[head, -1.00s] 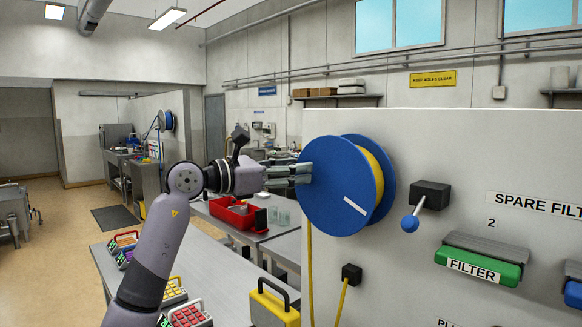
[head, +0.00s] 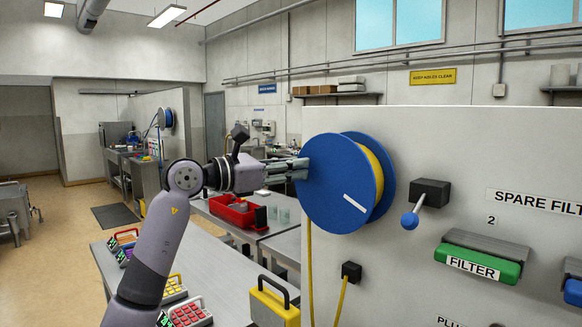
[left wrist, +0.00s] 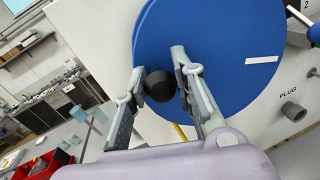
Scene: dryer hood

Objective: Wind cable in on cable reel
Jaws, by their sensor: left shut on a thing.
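The cable reel (head: 335,190) is a blue disc mounted on the pale panel, with yellow cable (head: 373,180) wound between its two flanges. A white stripe marks the front flange at its lower right. Yellow cable hangs from the reel down the panel's left side. My left gripper (head: 298,168) is at the reel's left edge. In the left wrist view, its fingers (left wrist: 158,78) are closed around a black knob (left wrist: 159,86) on the front of the blue disc (left wrist: 215,50). My right gripper is not in view.
A black block with a blue-ended lever (head: 411,220) is right of the reel. Below are a black cable outlet (head: 351,272) and a green filter (head: 484,262). A bench (head: 215,270) at the left holds a yellow case (head: 273,303) and keypad boxes. A red tray (head: 236,212) sits behind.

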